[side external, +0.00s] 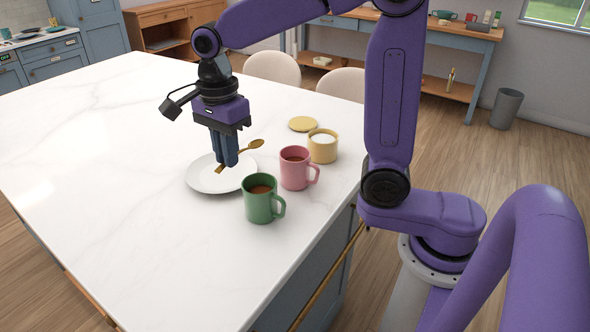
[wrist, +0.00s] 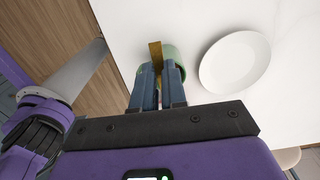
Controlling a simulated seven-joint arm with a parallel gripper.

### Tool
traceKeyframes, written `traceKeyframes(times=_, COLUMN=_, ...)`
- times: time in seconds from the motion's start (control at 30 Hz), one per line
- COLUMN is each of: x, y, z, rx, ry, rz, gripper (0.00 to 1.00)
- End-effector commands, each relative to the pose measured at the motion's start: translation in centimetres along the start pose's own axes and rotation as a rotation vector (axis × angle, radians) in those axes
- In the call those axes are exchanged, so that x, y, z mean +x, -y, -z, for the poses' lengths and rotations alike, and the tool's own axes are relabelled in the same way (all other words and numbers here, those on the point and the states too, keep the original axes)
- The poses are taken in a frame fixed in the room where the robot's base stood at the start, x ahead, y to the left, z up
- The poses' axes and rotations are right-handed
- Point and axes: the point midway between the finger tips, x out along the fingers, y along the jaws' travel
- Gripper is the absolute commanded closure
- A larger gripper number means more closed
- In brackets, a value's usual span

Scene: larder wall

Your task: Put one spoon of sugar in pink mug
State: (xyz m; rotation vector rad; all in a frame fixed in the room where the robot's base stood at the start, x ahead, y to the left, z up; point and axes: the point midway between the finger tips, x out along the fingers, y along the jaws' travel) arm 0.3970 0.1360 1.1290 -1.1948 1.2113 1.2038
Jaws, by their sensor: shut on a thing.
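My gripper (side external: 226,163) is shut on a gold spoon (side external: 256,144) and holds it over the white plate. The spoon's bowl end points right, towards the mugs; whether it holds anything is too small to tell. In the wrist view the spoon handle (wrist: 155,52) sticks out past my fingers (wrist: 157,78). The pink mug (side external: 295,170) stands upright right of the plate with brown drink inside. The yellow pot (side external: 323,150) behind it is open and holds white sugar. Its round yellow lid (side external: 303,124) lies flat behind. The wrist view does not show the pink mug or pot.
A green mug (side external: 259,204) with brown drink stands in front of the pink mug; it also shows behind my fingers in the wrist view (wrist: 173,57). The white plate (side external: 203,182) looks empty. The counter's left side (side external: 90,170) is clear. Two chairs stand behind.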

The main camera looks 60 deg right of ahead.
Motion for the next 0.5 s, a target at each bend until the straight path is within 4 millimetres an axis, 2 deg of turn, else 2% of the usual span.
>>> traceKeyframes(times=0.27, x=0.1, y=0.1, z=0.4, rx=0.008, ry=0.007, rz=0.000, gripper=1.00)
traceKeyframes(times=0.37, x=0.2, y=0.6, z=1.7, rx=0.032, ry=0.033, rz=0.000, gripper=1.00)
traceKeyframes(times=0.5, x=0.7, y=1.8, z=5.3, rx=0.094, ry=0.112, rz=0.005, gripper=1.00)
